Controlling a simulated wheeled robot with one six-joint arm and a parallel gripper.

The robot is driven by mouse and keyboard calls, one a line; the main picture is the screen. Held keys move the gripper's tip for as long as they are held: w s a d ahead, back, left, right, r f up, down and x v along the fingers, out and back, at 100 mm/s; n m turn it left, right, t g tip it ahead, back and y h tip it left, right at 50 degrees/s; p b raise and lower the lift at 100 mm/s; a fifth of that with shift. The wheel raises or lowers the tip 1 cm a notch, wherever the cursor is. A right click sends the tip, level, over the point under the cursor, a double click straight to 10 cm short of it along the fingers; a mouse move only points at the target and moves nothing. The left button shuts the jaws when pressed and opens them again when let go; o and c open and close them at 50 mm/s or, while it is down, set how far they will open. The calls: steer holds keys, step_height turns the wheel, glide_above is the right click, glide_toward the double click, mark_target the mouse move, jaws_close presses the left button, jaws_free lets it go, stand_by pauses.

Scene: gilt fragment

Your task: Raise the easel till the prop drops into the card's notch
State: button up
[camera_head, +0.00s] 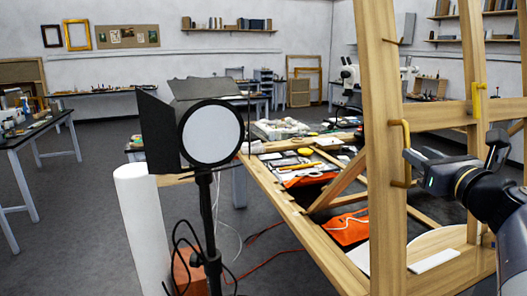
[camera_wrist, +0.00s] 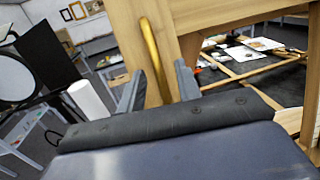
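The wooden easel (camera_head: 380,120) stands at the right of the head view, with uprights and a crossbar (camera_head: 437,114). A brass handle (camera_head: 405,138) is fixed to its near upright. In the wrist view the handle (camera_wrist: 155,55) rises between the two dark fingers of my gripper (camera_wrist: 158,88). The fingers look apart, with space beside the bar. In the head view my gripper (camera_head: 412,160) is at the handle, coming from the right. A white flat piece (camera_head: 434,260) lies at the easel's foot; I cannot tell if it is the card. The prop and notch are not clearly visible.
A studio lamp (camera_head: 210,133) on a stand and a white roll (camera_head: 140,225) stand left of the easel. A dark side table (camera_head: 35,135) is far left; grey floor is open between.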

steer(key=shift+w+a, duration=0.15)
steer(key=shift+w, duration=0.75)
steer(key=shift+a, duration=0.1)
